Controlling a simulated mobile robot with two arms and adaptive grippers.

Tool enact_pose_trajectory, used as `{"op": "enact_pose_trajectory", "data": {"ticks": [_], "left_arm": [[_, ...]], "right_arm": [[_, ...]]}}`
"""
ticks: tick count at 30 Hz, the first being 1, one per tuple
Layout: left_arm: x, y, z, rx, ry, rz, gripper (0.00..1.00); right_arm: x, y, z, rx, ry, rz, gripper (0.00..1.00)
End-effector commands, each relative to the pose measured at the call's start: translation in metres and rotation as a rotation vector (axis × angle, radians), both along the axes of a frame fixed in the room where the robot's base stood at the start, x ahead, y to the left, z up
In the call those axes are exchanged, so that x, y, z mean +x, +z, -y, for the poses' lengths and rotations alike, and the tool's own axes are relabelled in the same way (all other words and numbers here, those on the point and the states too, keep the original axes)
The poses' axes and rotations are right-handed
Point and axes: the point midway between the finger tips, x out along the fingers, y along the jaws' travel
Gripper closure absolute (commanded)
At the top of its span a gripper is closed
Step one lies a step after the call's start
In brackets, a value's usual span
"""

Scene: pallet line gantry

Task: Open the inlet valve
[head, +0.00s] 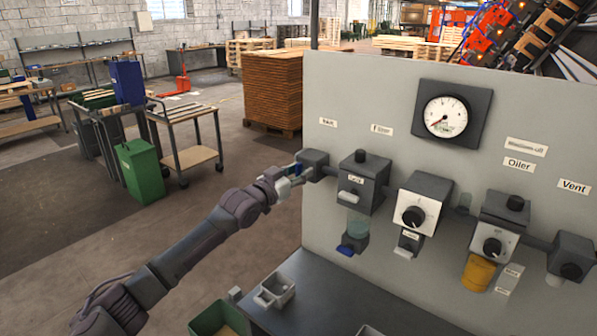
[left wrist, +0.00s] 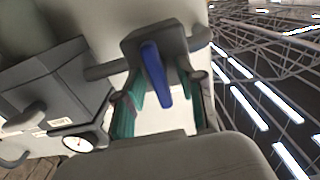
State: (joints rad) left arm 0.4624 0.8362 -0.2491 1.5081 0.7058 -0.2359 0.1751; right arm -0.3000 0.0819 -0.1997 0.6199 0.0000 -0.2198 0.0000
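A dark valve block (head: 314,160) sits at the left edge of the grey panel, under a small label too blurred to read surely. In the left wrist view, this valve block (left wrist: 150,42) carries a blue lever handle (left wrist: 154,72) on its front, in line with the gap between my fingers. My left gripper (head: 292,177) is at the valve in the head view. In the left wrist view its teal-padded fingers (left wrist: 162,92) are apart, one on each side of the lever, with visible gaps. My right gripper is not in view.
The panel (head: 345,95) holds a round gauge (head: 445,116), knob boxes and an amber cup (head: 479,272) right of the valve. A dark bench (head: 340,295) with a small grey bin (head: 274,291) lies below. Open floor and a cart (head: 187,135) are at left.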

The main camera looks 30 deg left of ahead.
Motion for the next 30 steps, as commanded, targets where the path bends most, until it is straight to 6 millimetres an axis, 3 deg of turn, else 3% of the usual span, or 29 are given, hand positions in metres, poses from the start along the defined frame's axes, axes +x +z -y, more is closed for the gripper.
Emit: {"op": "enact_pose_trajectory", "data": {"ticks": [2,9,20,30], "left_arm": [[-0.0002,-0.0002,0.0000,0.000,0.000,0.000,0.61],[-0.0004,0.0000,-0.0001,0.000,0.000,0.000,1.00],[-0.0004,-0.0001,-0.0001,0.020,0.001,0.001,1.00],[-0.0002,-0.0001,0.0007,0.203,0.002,0.015,1.00]], "right_arm": [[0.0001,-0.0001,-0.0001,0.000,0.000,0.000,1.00],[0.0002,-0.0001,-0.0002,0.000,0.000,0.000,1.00],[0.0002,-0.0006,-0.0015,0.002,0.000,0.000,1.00],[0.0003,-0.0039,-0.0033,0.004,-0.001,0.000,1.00]]}}
